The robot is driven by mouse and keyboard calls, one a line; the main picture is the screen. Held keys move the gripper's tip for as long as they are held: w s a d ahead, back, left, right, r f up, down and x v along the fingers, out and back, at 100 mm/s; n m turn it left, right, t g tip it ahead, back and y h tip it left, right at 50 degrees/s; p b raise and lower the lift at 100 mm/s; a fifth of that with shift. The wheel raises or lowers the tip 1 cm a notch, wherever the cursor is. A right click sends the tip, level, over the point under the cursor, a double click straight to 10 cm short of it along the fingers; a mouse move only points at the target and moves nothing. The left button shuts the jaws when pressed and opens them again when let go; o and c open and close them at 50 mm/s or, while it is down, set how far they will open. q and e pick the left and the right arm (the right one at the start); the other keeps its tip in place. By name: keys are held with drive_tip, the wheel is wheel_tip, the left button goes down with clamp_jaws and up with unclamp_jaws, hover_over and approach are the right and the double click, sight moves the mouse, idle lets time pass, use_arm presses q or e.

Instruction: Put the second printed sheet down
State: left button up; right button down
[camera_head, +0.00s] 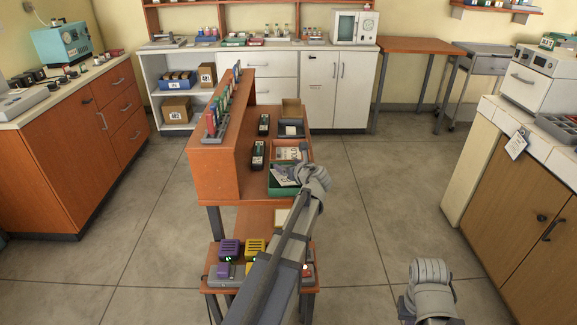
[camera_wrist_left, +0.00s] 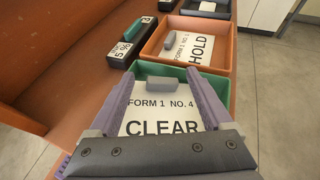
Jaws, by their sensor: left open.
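A white printed sheet reading "FORM 1 NO. 4 CLEAR" (camera_wrist_left: 160,117) with a grey block (camera_wrist_left: 162,83) at its far edge lies at the green tray (camera_wrist_left: 207,75). Its near edge is hidden behind my gripper. My left gripper (camera_wrist_left: 163,82) is open, its purple fingers apart on either side of the block. In the head view the green tray (camera_head: 281,190) is partly covered by my left wrist. Another sheet, reading "HOLD" (camera_wrist_left: 198,50), lies in the orange tray (camera_wrist_left: 228,58) just beyond. My right wrist shows at bottom right; its jaws are not visible.
The trays stand on an orange bench (camera_head: 252,180) with a raised shelf on their left. A dark-lined tray (camera_head: 291,128) is farther back. Black labelled devices (camera_wrist_left: 126,42) sit left of the trays. Purple and yellow blocks (camera_head: 229,249) stand lower in front. Floor on the right is clear.

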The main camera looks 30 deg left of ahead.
use_arm(q)
drive_tip(key=p+v, duration=0.4)
drive_tip(key=v, duration=0.6)
drive_tip(key=shift+s+d+r, duration=0.15)
drive_tip(key=shift+s+r, duration=0.05)
drive_tip(key=shift+r, duration=0.1)
drive_tip(key=shift+p+v, duration=0.3)
drive_tip(key=shift+v, duration=0.5)
drive_tip(key=shift+f, duration=0.1)
drive_tip(key=s+d+f+n+g+h, duration=0.2)
drive_tip(key=s+d+f+n+h, duration=0.1)
drive_tip(key=s+d+n, duration=0.4)
drive_tip(key=s+d+f+n+g+h, duration=0.3)
drive_tip(key=s+d+f+n, duration=0.3)
drive_tip(key=d, duration=0.6)
drive_tip(key=s+d+f+n+g+h, duration=0.3)
drive_tip(key=s+d+f+n, duration=0.1)
drive_tip(key=s+d+n, duration=0.4)
drive_tip(key=shift+s+d+f+h, duration=0.2)
drive_tip(key=shift+s+d+h, duration=0.15)
drive_tip(key=shift+d, duration=0.75)
